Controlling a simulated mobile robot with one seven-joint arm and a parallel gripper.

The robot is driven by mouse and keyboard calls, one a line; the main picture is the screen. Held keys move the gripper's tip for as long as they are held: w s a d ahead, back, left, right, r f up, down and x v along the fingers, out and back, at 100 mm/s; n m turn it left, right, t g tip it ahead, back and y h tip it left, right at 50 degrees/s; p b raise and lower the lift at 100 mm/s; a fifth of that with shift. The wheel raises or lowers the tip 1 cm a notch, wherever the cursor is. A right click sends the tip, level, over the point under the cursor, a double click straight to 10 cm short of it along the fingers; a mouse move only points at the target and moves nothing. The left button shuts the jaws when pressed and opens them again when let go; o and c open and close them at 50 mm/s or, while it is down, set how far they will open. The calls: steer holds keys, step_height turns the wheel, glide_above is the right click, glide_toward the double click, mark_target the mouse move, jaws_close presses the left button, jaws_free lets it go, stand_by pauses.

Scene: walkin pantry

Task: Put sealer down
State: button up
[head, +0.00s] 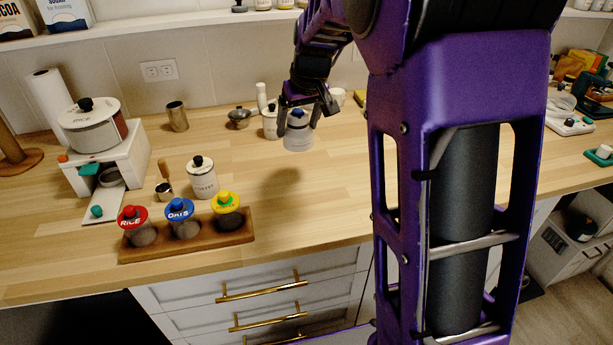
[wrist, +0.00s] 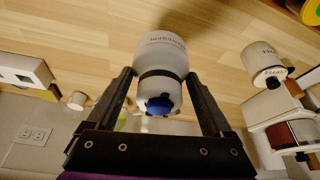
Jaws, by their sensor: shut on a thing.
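The sealer (head: 298,138) is a pale, translucent round jar-like piece with a blue knob and a dark band. In the wrist view, the sealer (wrist: 162,52) sits between the two dark fingers, its blue knob towards my palm. My gripper (head: 299,120) points down over the back middle of the counter and is shut on the sealer. In the wrist view, my gripper (wrist: 160,80) has one finger on each side of it. The sealer looks upright. I cannot tell whether its base touches the wooden counter (head: 320,205); a dark shadow lies in front of it.
A white canister (head: 270,122) and a small metal pot (head: 239,117) stand close left of the sealer. A coffee canister (head: 202,178) and a wooden rack (head: 190,240) of lidded jars are front left. The counter in front of the sealer is clear.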

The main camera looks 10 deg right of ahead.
mark_target(304, 139)
step_height(304, 139, down, 10)
steer(key=shift+w+b, duration=0.1)
steer(key=shift+b, duration=0.7)
steer(key=shift+f, duration=0.1)
steer(key=shift+f, duration=0.15)
steer(key=o, duration=1.5)
steer(key=shift+r, duration=0.3)
steer(key=p+v, duration=0.1)
steer(key=v, duration=1.1)
steer(key=shift+p, duration=0.35)
